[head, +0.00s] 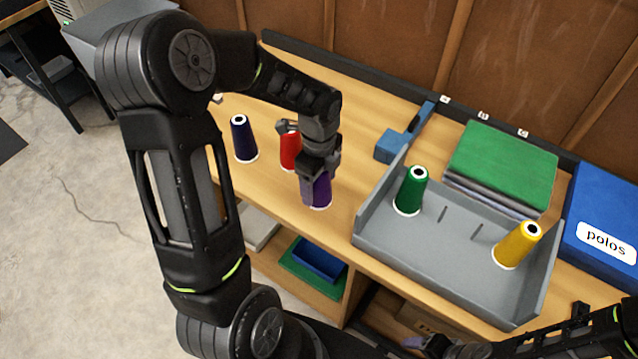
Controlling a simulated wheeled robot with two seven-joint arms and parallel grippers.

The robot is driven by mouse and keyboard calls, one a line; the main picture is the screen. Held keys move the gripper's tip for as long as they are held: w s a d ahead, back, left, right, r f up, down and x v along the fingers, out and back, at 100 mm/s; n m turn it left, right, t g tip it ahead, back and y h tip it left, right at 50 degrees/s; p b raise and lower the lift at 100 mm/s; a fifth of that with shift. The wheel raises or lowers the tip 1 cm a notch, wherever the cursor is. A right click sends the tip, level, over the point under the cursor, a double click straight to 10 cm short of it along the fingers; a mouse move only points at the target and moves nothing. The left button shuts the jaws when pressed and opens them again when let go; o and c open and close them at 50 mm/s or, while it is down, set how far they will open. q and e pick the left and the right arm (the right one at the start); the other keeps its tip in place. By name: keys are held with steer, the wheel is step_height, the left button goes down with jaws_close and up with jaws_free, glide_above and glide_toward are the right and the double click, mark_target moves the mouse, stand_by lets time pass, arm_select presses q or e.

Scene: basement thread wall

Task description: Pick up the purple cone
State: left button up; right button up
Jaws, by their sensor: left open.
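The purple cone (321,193) stands upright on the wooden bench, near its front edge. My left gripper (311,190) is over it from above, open, with the fingers at the cone's upper part. The gripper hides the cone's top and part of its left side, and I cannot tell whether the fingers touch it. Part of my right arm shows at the bottom right; its gripper tips cannot be made out clearly.
A red cone (290,152) stands close behind the purple one, and a dark navy cone (243,140) stands left. A grey tray (450,255) holds a green cone (411,192) and a yellow cone (517,246). A blue tool (395,146), folded cloths (500,165) and a blue box (608,215) lie behind.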

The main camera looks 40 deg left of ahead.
arm_select(q)
steer(key=shift+c, duration=0.2)
steer(key=c, duration=1.5)
